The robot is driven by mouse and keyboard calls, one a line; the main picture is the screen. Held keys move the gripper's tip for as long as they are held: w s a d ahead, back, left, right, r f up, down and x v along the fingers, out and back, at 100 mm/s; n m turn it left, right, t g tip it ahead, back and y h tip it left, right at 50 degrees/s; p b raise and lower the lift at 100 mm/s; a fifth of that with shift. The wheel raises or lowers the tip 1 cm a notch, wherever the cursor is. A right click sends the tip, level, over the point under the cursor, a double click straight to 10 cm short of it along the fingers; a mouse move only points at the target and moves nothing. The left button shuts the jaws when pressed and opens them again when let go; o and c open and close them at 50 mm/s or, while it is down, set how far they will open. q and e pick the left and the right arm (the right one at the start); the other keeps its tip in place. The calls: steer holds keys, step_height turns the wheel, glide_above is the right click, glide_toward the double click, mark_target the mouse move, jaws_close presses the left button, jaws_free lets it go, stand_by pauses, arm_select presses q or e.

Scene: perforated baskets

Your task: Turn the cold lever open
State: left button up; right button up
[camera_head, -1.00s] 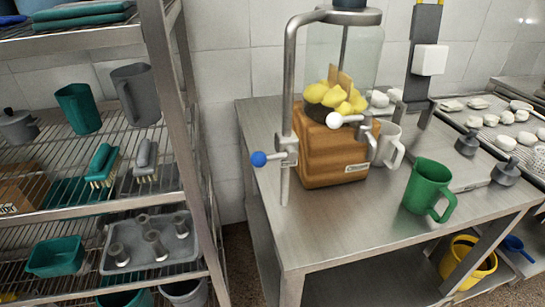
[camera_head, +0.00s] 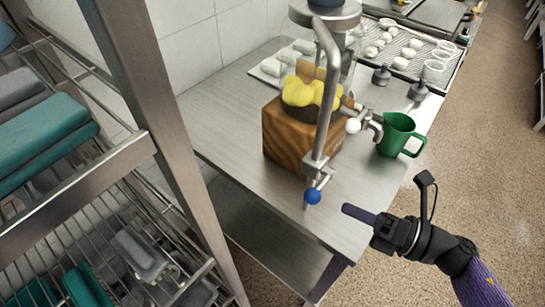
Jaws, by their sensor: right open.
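The cold lever, with a blue ball knob (camera_head: 312,196), sits low on the upright metal pipe (camera_head: 325,120) by the wooden block (camera_head: 290,135). A second lever with a white knob (camera_head: 353,126) is at the block's right side, beside a metal spout. My right gripper (camera_head: 352,212) comes in from the lower right. It is seen nearly edge-on and holds nothing visible. Its dark tip is a short way right of the blue knob, with a visible gap in the picture. My left gripper is out of view.
A green pitcher (camera_head: 398,135) stands on the steel table (camera_head: 225,115), right of the block. Trays of pale pieces are behind it. A metal shelf rack (camera_head: 165,120) fills the left side. Open floor (camera_head: 480,150) lies to the right.

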mark_target(317, 196)
steer(key=shift+n, duration=0.4)
steer(key=x, duration=0.9)
steer(key=shift+s+a+r+p, duration=0.15)
steer(key=shift+a+r+p, duration=0.05)
steer(key=shift+a+p, duration=0.1)
jaws_close()
stand_by(0.3)
